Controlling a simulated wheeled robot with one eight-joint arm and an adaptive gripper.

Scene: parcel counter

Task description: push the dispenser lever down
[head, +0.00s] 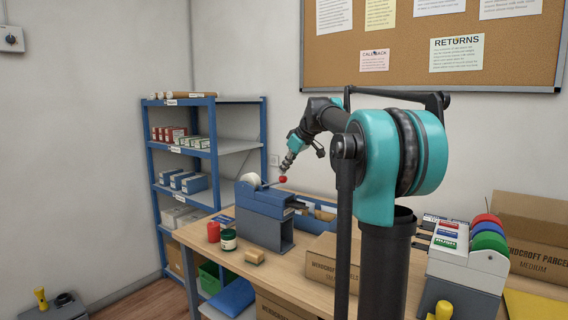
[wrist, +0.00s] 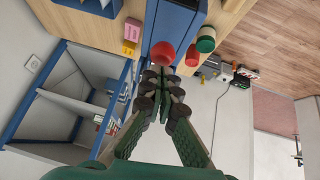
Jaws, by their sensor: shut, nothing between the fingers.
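The blue dispenser (head: 262,204) stands on the wooden counter, with a white roll (head: 250,180) at its top. Its lever has a red ball knob (head: 283,179) and a thin rod that slopes up to it from the dispenser. My gripper (head: 286,168) points down just above the knob in the head view. In the wrist view the red knob (wrist: 165,54) lies right beyond the fingertips of my gripper (wrist: 160,70). The fingers are shut and empty. I cannot tell whether the tips touch the knob.
A blue shelf (head: 211,150) stands behind, left.

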